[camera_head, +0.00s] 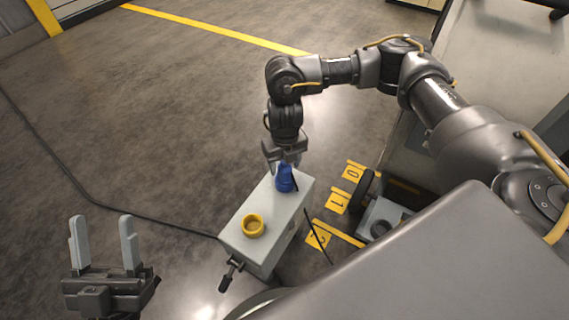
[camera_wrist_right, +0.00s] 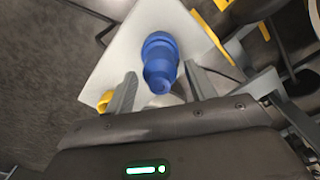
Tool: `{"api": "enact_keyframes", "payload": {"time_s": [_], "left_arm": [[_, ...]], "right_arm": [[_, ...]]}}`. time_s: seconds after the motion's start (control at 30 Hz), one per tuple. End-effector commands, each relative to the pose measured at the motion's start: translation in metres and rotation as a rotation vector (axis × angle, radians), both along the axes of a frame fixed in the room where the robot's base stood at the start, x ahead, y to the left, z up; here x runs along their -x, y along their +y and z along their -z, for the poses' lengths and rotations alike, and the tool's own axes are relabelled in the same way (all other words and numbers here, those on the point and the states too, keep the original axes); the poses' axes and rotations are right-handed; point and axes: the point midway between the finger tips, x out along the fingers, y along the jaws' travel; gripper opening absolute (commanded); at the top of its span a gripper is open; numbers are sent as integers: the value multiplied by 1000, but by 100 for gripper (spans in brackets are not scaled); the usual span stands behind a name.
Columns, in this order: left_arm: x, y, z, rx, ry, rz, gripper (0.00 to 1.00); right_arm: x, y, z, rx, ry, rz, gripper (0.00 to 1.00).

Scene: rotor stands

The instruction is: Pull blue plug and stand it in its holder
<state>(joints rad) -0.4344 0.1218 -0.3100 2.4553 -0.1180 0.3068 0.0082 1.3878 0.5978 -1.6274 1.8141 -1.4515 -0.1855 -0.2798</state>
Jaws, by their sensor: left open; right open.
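The blue plug (camera_head: 285,179) stands upright at the far end of the grey box's top (camera_head: 275,207). It also shows in the right wrist view (camera_wrist_right: 160,60), between and just beyond the open fingers. My right gripper (camera_head: 284,166) is open above and around the plug's upper part; I cannot tell whether the fingers touch it. A yellow ring (camera_head: 253,226), which looks like the holder, sits empty at the near end of the box top. My left gripper (camera_head: 104,245) is open and empty at the lower left, away from the box.
A black cable (camera_head: 150,219) runs over the floor to the box. A lever with a dark handle (camera_head: 228,277) sticks out of the box's near side. Yellow numbered floor plates (camera_head: 338,201) and a grey machine part (camera_head: 381,217) lie at right.

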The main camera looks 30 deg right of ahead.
Motion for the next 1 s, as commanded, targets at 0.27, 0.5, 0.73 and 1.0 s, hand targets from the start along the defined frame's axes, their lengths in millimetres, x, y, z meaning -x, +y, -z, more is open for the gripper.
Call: {"api": "enact_keyframes", "payload": {"time_s": [0.27, 0.5, 0.73, 1.0], "left_arm": [[0, 0, 0, 0, 1, 0, 55], [-1, -1, -1, -5, 8, 3, 55], [-5, -12, 9, -64, 122, 23, 55], [-8, -23, 22, -133, 242, 48, 55]], "right_arm": [[0, 0, 0, 0, 0, 0, 29], [0, 0, -2, 0, 0, 0, 17], [0, 0, -11, -1, 0, 0, 17], [0, 0, -20, -1, 0, 0, 17]]}}
